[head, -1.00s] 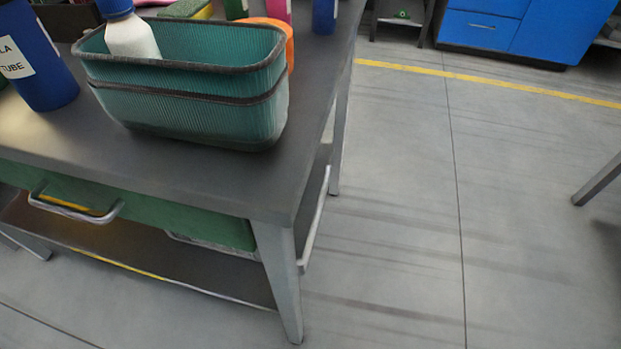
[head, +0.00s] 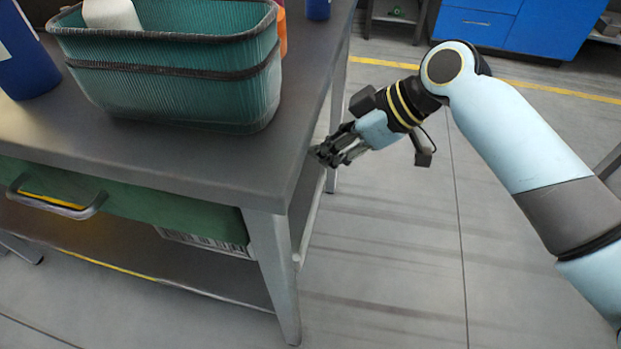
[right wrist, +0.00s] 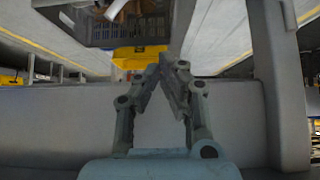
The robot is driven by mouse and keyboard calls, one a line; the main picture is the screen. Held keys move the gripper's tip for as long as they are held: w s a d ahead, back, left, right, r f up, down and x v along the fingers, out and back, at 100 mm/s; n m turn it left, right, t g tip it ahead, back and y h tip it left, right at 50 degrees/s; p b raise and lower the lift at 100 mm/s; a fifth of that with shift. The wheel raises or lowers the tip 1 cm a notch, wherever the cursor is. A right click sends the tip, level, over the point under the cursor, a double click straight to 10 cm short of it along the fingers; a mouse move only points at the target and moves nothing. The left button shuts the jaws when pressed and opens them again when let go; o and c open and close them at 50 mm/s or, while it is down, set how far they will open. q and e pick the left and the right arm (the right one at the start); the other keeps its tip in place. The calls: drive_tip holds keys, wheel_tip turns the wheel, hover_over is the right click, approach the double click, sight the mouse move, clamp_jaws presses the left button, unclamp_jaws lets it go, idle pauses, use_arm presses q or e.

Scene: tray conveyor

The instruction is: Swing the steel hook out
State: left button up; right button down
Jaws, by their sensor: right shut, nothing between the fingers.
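I cannot make out the steel hook in either view. My right gripper (head: 325,154) is at the right edge of the grey workbench (head: 180,150), just beyond the corner and near tabletop height. I cannot tell whether it touches the bench. In the right wrist view its fingers (right wrist: 168,70) come together at the tips, with nothing held between them. A broad grey surface (right wrist: 60,120) lies behind the fingers there. My left gripper is not in view.
A green ribbed basket (head: 180,95) with a white bottle (head: 112,14) stands on the bench. A blue container (head: 22,60) is at far left. A green drawer with a metal handle (head: 60,203) is below the top. Floor (head: 390,270) to the right is clear.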

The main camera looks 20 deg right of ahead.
sight(313, 205)
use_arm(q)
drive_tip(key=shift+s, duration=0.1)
use_arm(e)
drive_tip(key=shift+f, duration=0.1)
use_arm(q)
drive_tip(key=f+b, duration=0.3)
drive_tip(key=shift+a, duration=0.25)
use_arm(e)
wheel_tip(313, 205, down, 8)
drive_tip(key=w+a, duration=0.1)
drive_tip(key=a, duration=0.1)
drive_tip(key=shift+w+a, duration=0.2)
drive_tip(key=shift+w, duration=0.15)
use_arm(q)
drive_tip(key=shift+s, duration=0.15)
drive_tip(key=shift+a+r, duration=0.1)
use_arm(e)
drive_tip(key=shift+d, duration=0.15)
